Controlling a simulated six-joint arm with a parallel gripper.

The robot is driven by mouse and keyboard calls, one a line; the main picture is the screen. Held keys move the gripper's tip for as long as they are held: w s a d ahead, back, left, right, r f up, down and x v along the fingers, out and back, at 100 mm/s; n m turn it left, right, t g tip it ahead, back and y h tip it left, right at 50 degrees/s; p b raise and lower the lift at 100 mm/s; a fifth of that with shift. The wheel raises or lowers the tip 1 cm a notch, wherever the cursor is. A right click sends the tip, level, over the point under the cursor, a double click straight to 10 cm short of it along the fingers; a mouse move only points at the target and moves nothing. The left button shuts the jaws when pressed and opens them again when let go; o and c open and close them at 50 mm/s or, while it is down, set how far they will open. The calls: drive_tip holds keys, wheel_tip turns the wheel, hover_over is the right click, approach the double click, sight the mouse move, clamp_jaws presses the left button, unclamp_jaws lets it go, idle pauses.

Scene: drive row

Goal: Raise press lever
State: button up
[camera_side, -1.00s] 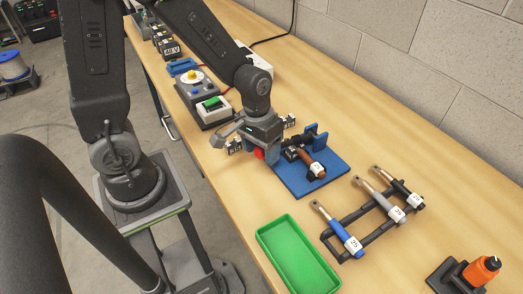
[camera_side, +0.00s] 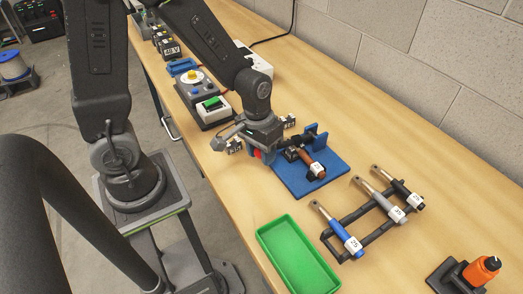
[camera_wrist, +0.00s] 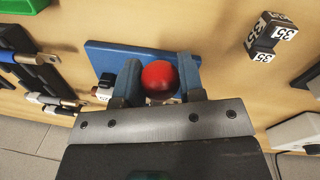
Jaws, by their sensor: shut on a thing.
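The press stands on a blue base plate (camera_side: 335,167), with blue uprights at its back and a brown-handled tool (camera_side: 302,157) lying in it. The lever's red ball knob (camera_wrist: 159,77) is between the two blue fingers of my gripper (camera_wrist: 160,88), which are shut on it in the wrist view. In the side view my gripper (camera_side: 262,150) is at the left end of the plate, and only a little of the red knob shows there. The lever's arm is mostly hidden by my gripper.
A rack (camera_side: 365,234) with blue, grey and black-handled tools stands right of the press. A green tray (camera_side: 265,236) lies in front. Small blocks labelled 35 (camera_wrist: 262,55) sit near my gripper.

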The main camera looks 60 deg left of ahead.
drive_tip(key=shift+r, duration=0.15)
clamp_jaws()
drive_tip(key=shift+w+r+g, duration=0.25)
drive_tip(key=shift+r+g, duration=0.45)
drive_tip(key=shift+r, duration=0.15)
drive_tip(key=w+r+g, duration=0.1)
drive_tip(key=r, duration=0.1)
drive_tip(key=w+r+g, duration=0.3)
drive_tip(key=r, duration=0.2)
drive_tip(key=shift+w+r+g, duration=0.1)
drive_tip(key=shift+w+g, duration=0.1)
drive_tip(key=shift+g, duration=0.2)
drive_tip(key=w+r+g, duration=0.1)
drive_tip(key=w+r, duration=0.3)
drive_tip(key=w, duration=0.8)
drive_tip(key=shift+w+g, duration=0.25)
drive_tip(key=shift+g, duration=0.05)
drive_tip(key=shift+d+r, duration=0.1)
